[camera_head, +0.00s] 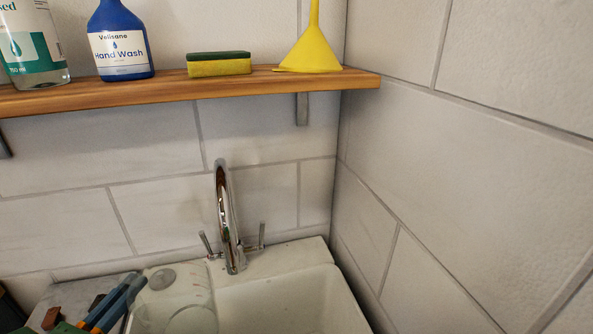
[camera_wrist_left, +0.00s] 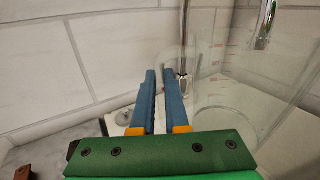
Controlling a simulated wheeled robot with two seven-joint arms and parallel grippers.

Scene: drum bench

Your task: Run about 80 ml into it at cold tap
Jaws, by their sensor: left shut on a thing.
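A clear measuring beaker (camera_head: 190,296) with red marks is at the bottom of the head view, beside the left part of the sink. It also shows at the right of the left wrist view (camera_wrist_left: 222,95). My left gripper (camera_head: 122,298) has blue fingers, also seen in the left wrist view (camera_wrist_left: 160,85), and is shut on the beaker's near left side. The exact grip is hard to see through the clear wall. The chrome tap (camera_head: 224,205) arches above the sink, with a left lever (camera_head: 207,243) and a right lever (camera_head: 262,236). No water stream shows. I cannot tell which lever is cold.
The white sink (camera_head: 290,300) is close to the right wall. A wooden shelf (camera_head: 180,92) above holds a clear bottle (camera_head: 35,55), a blue hand wash bottle (camera_head: 122,40), a sponge (camera_head: 219,65) and a yellow funnel (camera_head: 312,50). A grey disc (camera_head: 163,279) lies left of the tap.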

